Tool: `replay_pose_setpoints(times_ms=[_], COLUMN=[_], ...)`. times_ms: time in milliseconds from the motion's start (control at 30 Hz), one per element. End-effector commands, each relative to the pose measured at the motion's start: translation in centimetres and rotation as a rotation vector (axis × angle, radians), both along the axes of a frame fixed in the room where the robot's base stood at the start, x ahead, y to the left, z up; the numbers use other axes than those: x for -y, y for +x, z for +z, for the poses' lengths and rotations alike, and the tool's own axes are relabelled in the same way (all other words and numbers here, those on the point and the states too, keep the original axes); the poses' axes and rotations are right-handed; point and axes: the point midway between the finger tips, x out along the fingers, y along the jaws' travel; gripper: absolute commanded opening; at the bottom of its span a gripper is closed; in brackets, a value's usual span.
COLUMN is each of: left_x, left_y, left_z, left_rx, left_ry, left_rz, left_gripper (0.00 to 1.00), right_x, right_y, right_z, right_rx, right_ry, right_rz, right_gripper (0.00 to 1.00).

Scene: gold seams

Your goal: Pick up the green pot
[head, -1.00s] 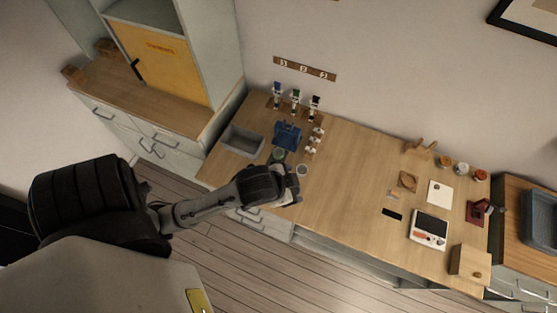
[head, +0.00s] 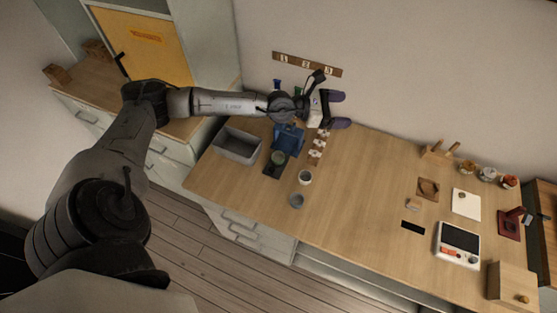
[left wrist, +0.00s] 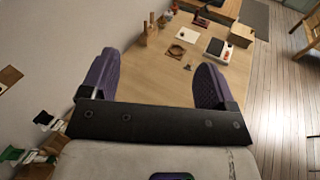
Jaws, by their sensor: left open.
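A small pot with a green top (head: 298,90) stands on the counter by the back wall in the head view, partly covered by my left arm. In the left wrist view a green top (left wrist: 12,153) shows at the lower left edge. A blue-topped pot (head: 277,84) stands left of it. A black-topped pot (left wrist: 44,118) shows in the left wrist view. My left gripper (head: 338,110) is open with purple fingers pointing right, above the counter and right of the pots. Nothing shows between its fingers (left wrist: 155,80). My right gripper is not in view.
A grey bin (head: 220,148), a blue object (head: 289,136) and a greenish cup (head: 279,157) on a dark mat are near the left. A white scale (head: 458,244) is at right. The counter's middle is clear.

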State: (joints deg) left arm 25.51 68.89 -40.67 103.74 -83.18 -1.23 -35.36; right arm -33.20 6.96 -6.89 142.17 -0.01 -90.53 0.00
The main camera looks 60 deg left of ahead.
Motion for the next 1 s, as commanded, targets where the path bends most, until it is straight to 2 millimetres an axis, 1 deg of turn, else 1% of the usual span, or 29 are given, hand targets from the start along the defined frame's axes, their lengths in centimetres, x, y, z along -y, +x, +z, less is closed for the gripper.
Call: replay_pose_setpoints(times_ms=[33,67,100,167,200,267,300,333,400,500,600,700,867,1000], left_x=[-0.3,-0.6,-1.1,-2.2,-3.1,-4.7,-5.8,-6.6,-8.2,-10.1,-11.3,-11.9,-12.0,-12.0], left_y=[-0.4,-0.7,-1.3,-2.2,-2.9,-4.1,-4.9,-5.5,-7.1,-9.2,-11.2,-12.6,-12.8,-12.7], left_z=[-2.5,-4.0,-5.9,-8.5,-10.1,-12.0,-13.1,-13.7,-14.9,-15.9,-16.3,-16.4,-16.7,-18.4], left_rx=[-0.05,-0.078,-0.12,-0.183,-0.226,-0.292,-0.337,-0.371,-0.443,-0.533,-0.601,-0.624,-0.577,-0.562], left_ry=[0.158,0.261,0.394,0.589,0.715,0.896,1.004,1.081,1.24,1.411,1.508,1.555,1.597,1.603], left_rz=[-0.05,-0.087,-0.135,-0.213,-0.268,-0.354,-0.415,-0.461,-0.577,-0.747,-0.914,-1.063,-1.157,-1.178], left_gripper=[0.81,0.81,0.81,0.81,0.81,0.81,0.81,0.81,0.81,0.81,0.81,0.81,0.81,0.81], right_x=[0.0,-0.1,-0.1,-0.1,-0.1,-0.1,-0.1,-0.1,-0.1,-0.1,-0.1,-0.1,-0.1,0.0], right_y=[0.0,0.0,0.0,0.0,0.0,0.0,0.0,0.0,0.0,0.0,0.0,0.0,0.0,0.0], right_z=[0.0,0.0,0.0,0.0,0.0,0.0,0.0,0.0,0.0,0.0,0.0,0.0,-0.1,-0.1], right_rx=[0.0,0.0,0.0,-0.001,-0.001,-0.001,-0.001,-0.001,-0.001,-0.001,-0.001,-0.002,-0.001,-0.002], right_ry=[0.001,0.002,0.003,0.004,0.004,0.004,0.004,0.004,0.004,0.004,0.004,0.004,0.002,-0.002], right_rz=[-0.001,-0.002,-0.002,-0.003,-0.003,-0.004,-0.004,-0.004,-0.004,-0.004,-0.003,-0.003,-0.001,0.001], right_gripper=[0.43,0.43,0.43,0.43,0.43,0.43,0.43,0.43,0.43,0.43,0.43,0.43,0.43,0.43])
